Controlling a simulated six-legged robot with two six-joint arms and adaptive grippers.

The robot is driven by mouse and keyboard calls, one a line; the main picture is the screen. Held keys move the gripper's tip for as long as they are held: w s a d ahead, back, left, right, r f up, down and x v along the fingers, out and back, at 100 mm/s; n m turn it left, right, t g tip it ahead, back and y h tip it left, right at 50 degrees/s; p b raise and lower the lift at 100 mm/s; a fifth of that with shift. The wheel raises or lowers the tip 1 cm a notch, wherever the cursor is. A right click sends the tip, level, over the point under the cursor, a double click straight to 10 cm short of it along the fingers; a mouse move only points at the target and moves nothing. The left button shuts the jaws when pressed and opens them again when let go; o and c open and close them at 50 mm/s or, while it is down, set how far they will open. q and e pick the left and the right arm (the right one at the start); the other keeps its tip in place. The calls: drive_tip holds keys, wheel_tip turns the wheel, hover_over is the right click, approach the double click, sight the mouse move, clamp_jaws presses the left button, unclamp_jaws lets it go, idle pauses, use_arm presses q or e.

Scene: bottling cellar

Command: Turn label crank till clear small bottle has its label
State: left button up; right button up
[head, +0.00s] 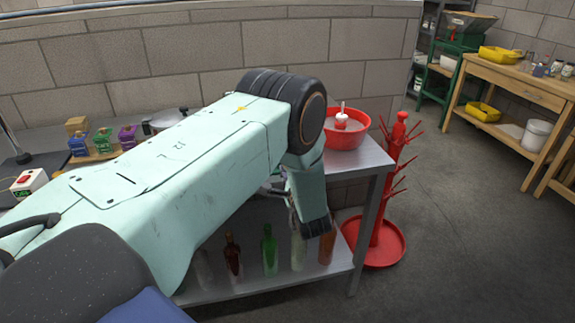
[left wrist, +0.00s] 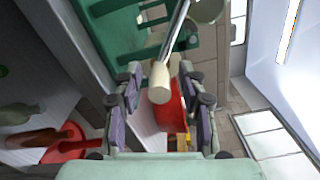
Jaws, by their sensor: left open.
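In the left wrist view, a cream knob (left wrist: 159,84) on the end of a metal rod (left wrist: 177,30) shows between the fingers of my left gripper (left wrist: 160,76). It looks like the crank handle. The fingers are open on either side of it, and I see no grip on it. A green body (left wrist: 110,30) lies beyond the rod. In the head view my left arm covers most of the table, hiding the labeller and the gripper's fingers. Clear bottles (head: 298,250) stand on the lower shelf; I cannot tell whether the task's bottle is among them. My right gripper is not in view.
A red basin (head: 349,136) sits at the table's right end, beside a red bottle tree (head: 379,225) on the floor. Brown (head: 233,257) and green bottles (head: 269,252) stand on the lower shelf. A wooden bench (head: 520,92) is far right, with open floor before it.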

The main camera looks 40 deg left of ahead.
use_arm(q)
drive_tip(key=v, duration=1.2)
drive_tip(key=w+a+n+b, duration=0.1)
drive_tip(key=n+b, duration=0.4)
drive_tip(key=n, duration=0.2)
drive_tip(key=a+n+b, duration=0.1)
drive_tip(key=n+b, duration=0.5)
drive_tip(key=n, duration=0.1)
drive_tip(key=w+a+n+b, duration=0.1)
drive_tip(key=n+b, duration=0.5)
drive_tip(key=shift+w+a+n, duration=0.15)
drive_tip(key=shift+w+n, duration=0.15)
drive_tip(key=shift+n, duration=0.1)
drive_tip(key=shift+w+a, duration=0.1)
drive_tip(key=shift+a, duration=0.1)
